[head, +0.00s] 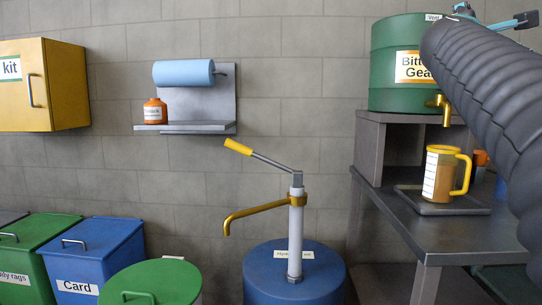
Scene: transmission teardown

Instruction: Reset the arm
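My arm, in a dark grey ribbed sleeve, crosses the right side of the head view from the lower right edge up to the top right. It passes in front of part of the green drum (396,40) and the bench. A few small grey and blue parts show at the top edge behind the sleeve, and I cannot tell what they are. I do not see the fingers of my gripper.
A measuring jug (438,176) with amber liquid stands on a tray (408,200) under the drum's brass tap (446,108). A blue drum (262,285) carries a hand pump (296,225). Bins (92,250), a yellow cabinet (66,85) and a wall shelf (185,127) are left.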

